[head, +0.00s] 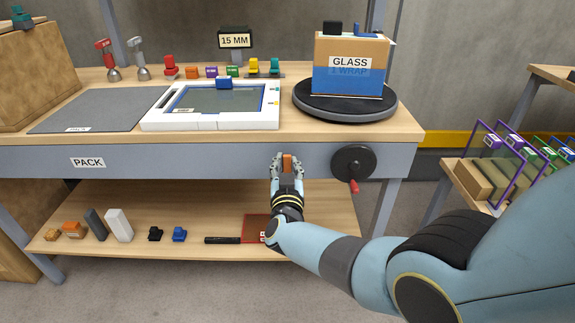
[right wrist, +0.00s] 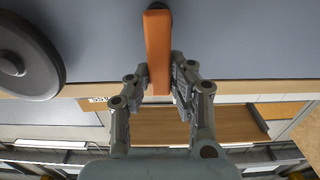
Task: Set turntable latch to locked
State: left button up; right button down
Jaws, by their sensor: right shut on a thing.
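The orange latch lever (head: 287,161) is on the bench's blue-grey front panel, below and left of the turntable. In the right wrist view the lever (right wrist: 158,40) is a long orange bar on a dark round pivot. My right gripper (head: 286,168) has its fingers on both sides of the lever and is shut on it. The fingers (right wrist: 160,78) also show in the right wrist view, around the lever's near end. The black turntable (head: 312,104) carries a box labelled GLASS (head: 350,69). My left gripper is not in view.
A black handwheel (head: 346,158) with a red knob sits on the panel right of my gripper. A white frame (head: 155,122) and a grey mat (head: 92,106) lie on the benchtop. A lower shelf (head: 150,215) holds several small items. A rack of framed panels (head: 500,165) stands at right.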

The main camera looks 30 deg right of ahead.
jog(key=shift+f, duration=0.15)
jog(key=c, duration=1.2)
grip_release()
jog(key=shift+o, duration=0.2)
jog(key=shift+s+a, duration=0.1)
jog(key=v, duration=0.7)
jog(key=shift+s, duration=0.2)
